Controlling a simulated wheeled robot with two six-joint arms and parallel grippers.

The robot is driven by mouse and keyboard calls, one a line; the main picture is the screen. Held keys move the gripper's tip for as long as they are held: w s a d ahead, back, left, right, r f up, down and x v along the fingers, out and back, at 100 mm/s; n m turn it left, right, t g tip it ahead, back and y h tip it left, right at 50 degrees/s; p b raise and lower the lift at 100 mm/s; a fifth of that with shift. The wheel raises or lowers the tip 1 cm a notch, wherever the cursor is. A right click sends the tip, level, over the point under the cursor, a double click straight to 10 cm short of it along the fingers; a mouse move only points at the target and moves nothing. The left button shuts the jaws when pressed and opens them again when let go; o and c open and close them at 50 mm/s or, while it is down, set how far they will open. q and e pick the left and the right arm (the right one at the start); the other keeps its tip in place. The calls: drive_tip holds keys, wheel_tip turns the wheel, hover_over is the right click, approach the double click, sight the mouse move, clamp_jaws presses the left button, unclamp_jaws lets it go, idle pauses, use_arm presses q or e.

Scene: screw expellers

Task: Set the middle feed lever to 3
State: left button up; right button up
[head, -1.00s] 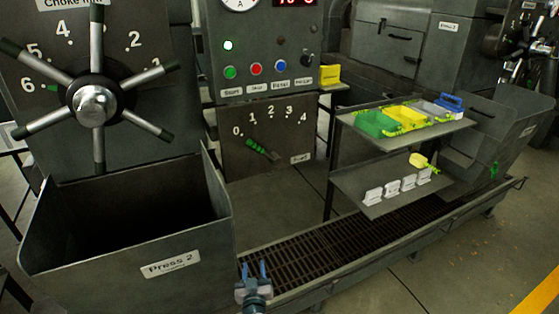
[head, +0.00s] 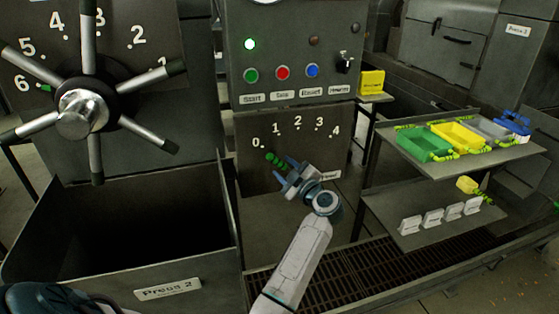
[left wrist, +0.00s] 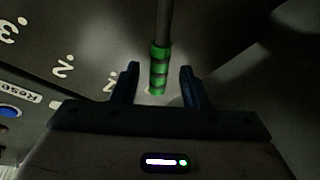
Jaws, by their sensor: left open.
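The feed lever has a green banded grip (head: 275,160) and sits on the dark plate (head: 252,180) marked 0 to 4, behind the Press 2 bin. It points up and left, near the 0 mark. My left gripper (head: 285,174) is open at the lever, just below and right of the grip's end, and hides the lever's lower part. In the left wrist view the green grip (left wrist: 159,70) lies between the two spread fingers of my left gripper (left wrist: 159,84), with a gap on each side. My right gripper is not in view.
The control panel (head: 300,40) with coloured buttons stands above the plate. A spoked handwheel (head: 84,112) and an open bin (head: 70,255) are at the left. A two-level shelf (head: 460,165) with green and yellow trays is at the right.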

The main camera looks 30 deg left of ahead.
sight(280, 164)
use_arm(q)
drive_tip(key=x, duration=0.3)
drive_tip(key=shift+w+a, duration=0.1)
drive_tip(key=shift+a, duration=0.25)
drive_tip(key=shift+c, duration=1.1)
clamp_jaws()
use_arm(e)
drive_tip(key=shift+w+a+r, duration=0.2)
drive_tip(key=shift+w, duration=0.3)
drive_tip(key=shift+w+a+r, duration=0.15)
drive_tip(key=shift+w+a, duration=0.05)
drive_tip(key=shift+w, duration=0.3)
